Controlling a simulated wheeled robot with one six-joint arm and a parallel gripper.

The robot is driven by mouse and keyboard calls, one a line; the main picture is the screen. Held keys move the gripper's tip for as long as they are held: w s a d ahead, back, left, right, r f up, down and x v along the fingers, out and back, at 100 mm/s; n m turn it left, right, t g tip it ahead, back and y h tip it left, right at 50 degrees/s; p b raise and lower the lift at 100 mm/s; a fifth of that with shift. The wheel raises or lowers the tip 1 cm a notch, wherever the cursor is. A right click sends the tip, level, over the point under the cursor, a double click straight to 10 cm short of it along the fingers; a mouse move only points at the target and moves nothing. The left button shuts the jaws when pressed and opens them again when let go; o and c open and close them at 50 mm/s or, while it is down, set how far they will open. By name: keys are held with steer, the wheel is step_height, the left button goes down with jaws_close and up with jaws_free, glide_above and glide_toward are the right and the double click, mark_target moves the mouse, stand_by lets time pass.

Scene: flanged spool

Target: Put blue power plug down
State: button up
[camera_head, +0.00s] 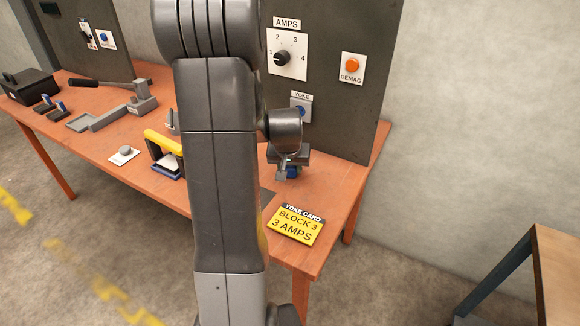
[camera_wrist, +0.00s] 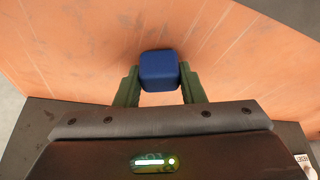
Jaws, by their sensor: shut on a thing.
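The blue power plug (camera_wrist: 159,70) is between the two green fingers of my gripper (camera_wrist: 160,88) in the wrist view. The fingers are shut on its sides. The orange tabletop fills the view behind the plug; whether the plug touches it I cannot tell. In the head view, my gripper (camera_head: 284,172) is over the right part of the workbench (camera_head: 330,205), in front of the dark panel, with a bit of the blue plug (camera_head: 292,173) showing at its tip. My own arm hides the middle of the bench.
A yellow yoke card (camera_head: 296,226) lies near the bench's front right corner. The upright panel (camera_head: 345,110) carries an AMPS dial (camera_head: 283,58), an orange DEMAG button (camera_head: 352,64) and a blue YOKE socket (camera_head: 300,109). A yellow-handled yoke (camera_head: 164,155) stands left of my arm.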

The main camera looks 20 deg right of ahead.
steer(key=o, duration=1.1)
steer(key=shift+f, duration=0.1)
steer(key=shift+r+p, duration=0.6)
steer(key=p+v, duration=0.1)
steer(key=v, duration=1.1)
steer(key=shift+w, duration=0.1)
